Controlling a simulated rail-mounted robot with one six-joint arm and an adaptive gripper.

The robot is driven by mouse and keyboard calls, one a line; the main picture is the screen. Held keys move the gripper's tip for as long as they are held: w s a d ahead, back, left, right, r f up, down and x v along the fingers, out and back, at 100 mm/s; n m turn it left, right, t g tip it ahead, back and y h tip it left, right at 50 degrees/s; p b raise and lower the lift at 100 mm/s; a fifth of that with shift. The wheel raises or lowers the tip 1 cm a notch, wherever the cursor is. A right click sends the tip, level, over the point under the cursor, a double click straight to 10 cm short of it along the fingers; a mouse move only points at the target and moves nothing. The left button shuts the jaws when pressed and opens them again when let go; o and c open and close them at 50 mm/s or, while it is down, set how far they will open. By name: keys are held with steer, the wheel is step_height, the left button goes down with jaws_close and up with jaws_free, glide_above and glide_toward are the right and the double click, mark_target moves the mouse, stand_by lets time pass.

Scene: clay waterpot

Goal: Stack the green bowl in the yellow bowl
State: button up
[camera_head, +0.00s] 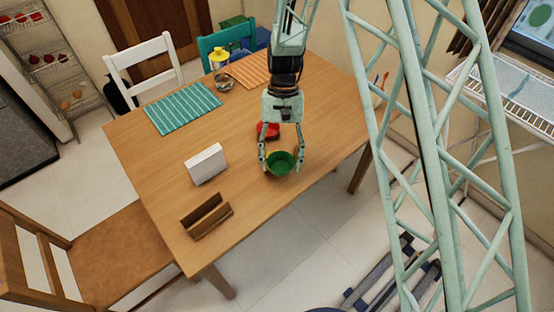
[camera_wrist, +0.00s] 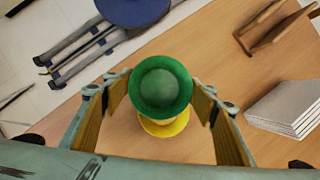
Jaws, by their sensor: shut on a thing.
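The green bowl (camera_head: 279,163) is between the fingers of my gripper (camera_head: 282,166) near the table's right front edge.
A red object (camera_head: 268,131) lies just behind my gripper. A white block (camera_head: 206,164) and a wooden holder (camera_head: 206,216) stand to the left. A teal striped mat (camera_head: 183,108), an orange mat (camera_head: 249,70) and a yellow-topped jar (camera_head: 219,58) are farther back. The table's front edge is close.

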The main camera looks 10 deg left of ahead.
mark_target(277, 152)
steer(key=shift+w+a+f, duration=0.1)
steer(key=shift+w+a, duration=0.5)
steer(key=shift+w, duration=0.35)
steer(key=shift+w+a+f, duration=0.1)
steer(key=shift+w+a, duration=0.45)
steer(key=shift+w, duration=0.4)
steer(key=shift+f+b, duration=0.4)
steer(key=shift+f, duration=0.9)
steer(key=shift+c, duration=0.2)
steer(key=shift+f, duration=0.55)
steer(key=c, duration=0.3)
steer(key=o, duration=1.2)
steer(key=shift+r, duration=0.25)
steer(key=shift+p+v, duration=0.8)
steer(key=shift+v, duration=5.05)
